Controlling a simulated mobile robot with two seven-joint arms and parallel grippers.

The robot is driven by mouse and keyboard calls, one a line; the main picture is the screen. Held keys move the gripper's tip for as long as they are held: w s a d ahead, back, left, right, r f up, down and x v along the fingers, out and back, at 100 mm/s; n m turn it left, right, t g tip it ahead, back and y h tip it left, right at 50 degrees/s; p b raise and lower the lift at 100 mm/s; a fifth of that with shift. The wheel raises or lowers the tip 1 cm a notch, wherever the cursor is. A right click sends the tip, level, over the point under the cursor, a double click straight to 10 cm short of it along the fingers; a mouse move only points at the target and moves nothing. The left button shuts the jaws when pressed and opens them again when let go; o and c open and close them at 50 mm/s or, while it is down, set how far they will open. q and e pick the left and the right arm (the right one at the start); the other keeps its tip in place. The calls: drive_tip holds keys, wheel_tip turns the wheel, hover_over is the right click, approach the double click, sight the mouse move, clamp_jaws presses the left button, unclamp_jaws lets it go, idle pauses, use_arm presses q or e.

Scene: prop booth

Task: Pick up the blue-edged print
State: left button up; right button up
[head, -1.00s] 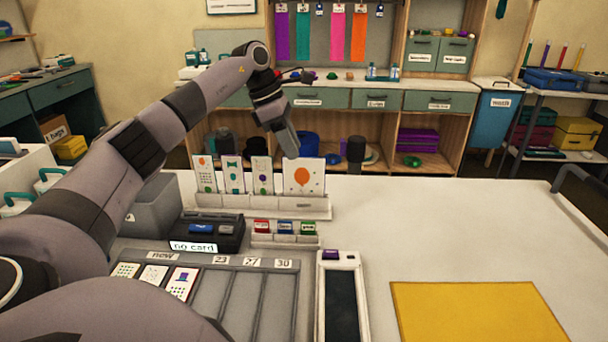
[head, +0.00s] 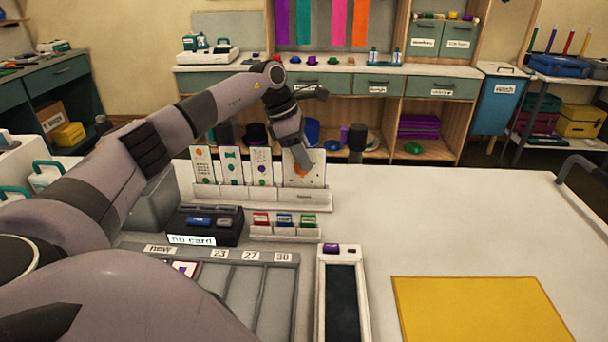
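My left gripper (head: 303,160) points down at the display rack (head: 262,196), and its tip overlaps the large card with an orange shape (head: 312,178). I cannot tell if it touches the card, or if its fingers are open or shut. One print (head: 187,268) with a purple mark shows in the grey sorting tray (head: 281,258), under the "new" label; my arm hides much of that slot. No blue edge can be made out on it. A small blue-topped card (head: 285,220) stands between a red one and a green one in a low holder. My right gripper is out of view.
A black device (head: 205,227) labelled "no card" sits behind the tray. A white-framed dark panel (head: 343,300) and a yellow mat (head: 480,315) lie to the right. The white table's right side is clear, with shelves (head: 440,135) beyond.

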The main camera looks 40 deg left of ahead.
use_arm(q)
clamp_jaws()
drive_tip(key=shift+r, duration=0.1)
wheel_tip(320, 180, up, 20)
drive_tip(key=p, duration=0.1)
drive_tip(key=shift+p, duration=0.35)
idle(0.4)
